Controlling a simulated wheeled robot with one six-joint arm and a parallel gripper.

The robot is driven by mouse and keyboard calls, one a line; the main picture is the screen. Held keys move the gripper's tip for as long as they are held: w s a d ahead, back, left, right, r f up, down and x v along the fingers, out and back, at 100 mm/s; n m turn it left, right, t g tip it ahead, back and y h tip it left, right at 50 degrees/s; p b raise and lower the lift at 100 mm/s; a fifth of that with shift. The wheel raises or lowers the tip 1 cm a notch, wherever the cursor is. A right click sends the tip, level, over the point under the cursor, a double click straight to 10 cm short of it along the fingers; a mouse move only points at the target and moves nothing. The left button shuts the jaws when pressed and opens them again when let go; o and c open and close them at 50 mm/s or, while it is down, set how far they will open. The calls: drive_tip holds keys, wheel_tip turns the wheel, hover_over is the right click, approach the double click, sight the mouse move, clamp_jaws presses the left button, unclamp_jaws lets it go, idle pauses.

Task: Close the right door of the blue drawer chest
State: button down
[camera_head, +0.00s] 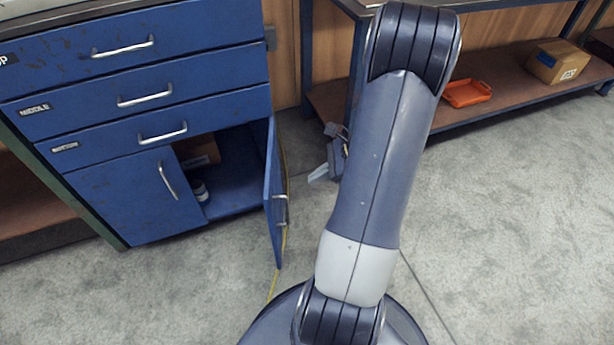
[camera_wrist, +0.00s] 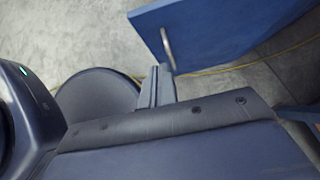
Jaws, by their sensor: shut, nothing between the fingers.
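The blue drawer chest (camera_head: 222,55) stands at the left in the head view. Its right door (camera_head: 272,185) is swung wide open towards me, seen almost edge-on. The door's metal handle (camera_head: 281,210) is on its right-hand, outer face. In the wrist view the door (camera_wrist: 225,30) fills the top right, with its handle (camera_wrist: 167,50) at the near left part. My gripper (camera_head: 318,176) is shut and empty, just right of the door on its outer side. In the wrist view the fingers (camera_wrist: 163,80) appear close to the handle; I cannot tell whether they touch.
The chest's left door (camera_head: 115,200) and its drawers are shut. A cardboard box (camera_head: 198,150) and a small jar (camera_head: 200,190) are inside. A yellow cable (camera_head: 274,282) runs along the floor by the door. A bench with an orange tray (camera_head: 467,93) stands behind right. The right floor is clear.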

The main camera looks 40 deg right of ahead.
sight(271, 196)
drive_tip(key=b+x, duration=0.1)
drive_tip(key=x, duration=0.2)
drive_tip(key=r+b+x, duration=0.1)
drive_tip(key=x, duration=0.3)
drive_tip(key=w+a+b+x, duration=0.1)
drive_tip(key=x, duration=0.2)
drive_tip(key=shift+a+r, duration=0.1)
drive_tip(key=shift+a, duration=0.1)
drive_tip(key=shift+w+a+r, duration=0.1)
drive_tip(key=shift+w+a, duration=0.2)
drive_tip(key=shift+a, duration=0.1)
